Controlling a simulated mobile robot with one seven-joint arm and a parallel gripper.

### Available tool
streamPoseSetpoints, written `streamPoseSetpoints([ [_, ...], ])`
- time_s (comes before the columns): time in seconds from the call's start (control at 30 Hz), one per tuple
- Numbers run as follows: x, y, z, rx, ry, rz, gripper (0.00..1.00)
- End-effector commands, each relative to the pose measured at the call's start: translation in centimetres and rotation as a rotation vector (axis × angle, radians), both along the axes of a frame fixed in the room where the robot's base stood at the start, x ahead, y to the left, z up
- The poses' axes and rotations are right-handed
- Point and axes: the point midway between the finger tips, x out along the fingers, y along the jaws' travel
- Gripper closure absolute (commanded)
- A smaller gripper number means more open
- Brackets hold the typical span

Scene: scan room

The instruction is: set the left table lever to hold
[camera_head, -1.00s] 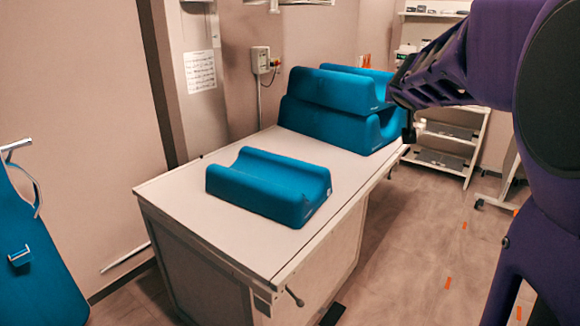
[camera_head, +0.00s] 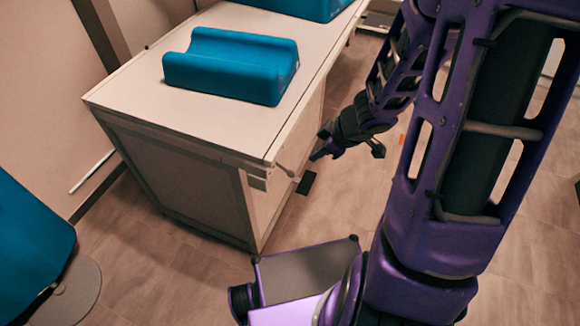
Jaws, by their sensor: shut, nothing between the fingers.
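A table (camera_head: 130,98) with a pale top stands at the upper left. A small lever (camera_head: 286,171) with a grey arm sticks out at its near right corner, just under the top's edge, pointing down and right. The lever's marking or setting is too small to read. My gripper (camera_head: 315,157) is shut and empty, just right of the lever, with its tips pointing left toward the lever's end. A small gap shows between them in the picture. The gap in depth cannot be told from this one view.
A blue cushion (camera_head: 230,64) lies on the table, with another blue cushion (camera_head: 295,5) behind it. A black pedal-like piece (camera_head: 306,183) is low at the table's right side. A blue chair-like item (camera_head: 30,235) stands at the left. The floor (camera_head: 170,265) in front is clear.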

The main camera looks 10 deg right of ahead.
Motion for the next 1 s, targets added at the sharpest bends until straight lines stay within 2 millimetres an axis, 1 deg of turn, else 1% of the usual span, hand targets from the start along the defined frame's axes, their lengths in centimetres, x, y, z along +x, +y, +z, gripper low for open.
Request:
streamPoseSetpoints([
  [0.17,0.4,0.4,-1.1,0.003,0.001,0.001,1.0],
  [0.47,1.8,1.4,-4.2,0.003,0.003,0.0,1.0],
  [0.5,2.0,1.5,-4.6,0.002,0.004,-0.001,1.0],
  [0.53,2.3,1.7,-5.9,0.001,0.004,0.002,1.0],
  [0.6,2.9,2.2,-7.3,0.001,0.004,0.002,1.0],
  [0.7,3.7,2.7,-9.1,0.0,0.002,0.002,1.0],
  [0.9,4.9,3.4,-11.5,-0.001,0.002,-0.001,1.0],
  [1.0,5.3,3.7,-12.0,-0.001,0.001,0.0,1.0],
])
